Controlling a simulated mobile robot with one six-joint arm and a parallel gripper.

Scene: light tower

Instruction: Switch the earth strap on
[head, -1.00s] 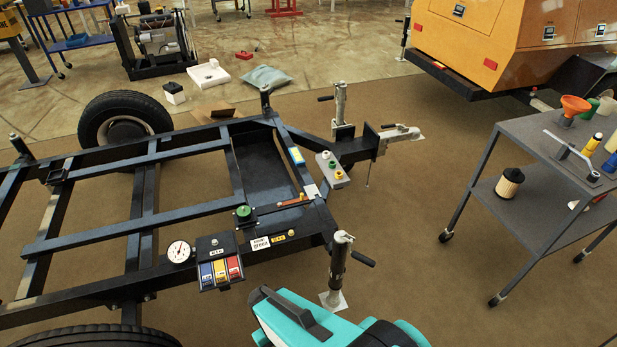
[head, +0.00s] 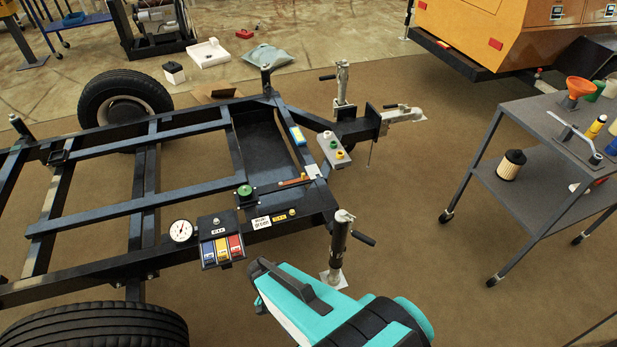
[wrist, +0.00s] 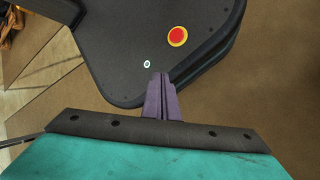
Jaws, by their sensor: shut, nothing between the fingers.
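A black trailer frame (head: 92,243) fills the left and middle of the head view. On its near side are a round white gauge (head: 181,230), a dark box (head: 214,225) with blue, yellow and red tabs, and a green knob (head: 244,191). A thin orange-red piece (head: 294,182) lies close by. I cannot tell which part is the earth strap's switch; the labels are too small to read. My gripper (wrist: 159,76) shows in the wrist view, its purple fingers shut and empty. It is not distinguishable in the head view.
A grey cart (head: 535,195) stands at the right with a funnel (head: 579,87) on top. A jack post (head: 338,248) rises at the trailer's near corner, close to my teal arm. Brown floor is clear between trailer and cart.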

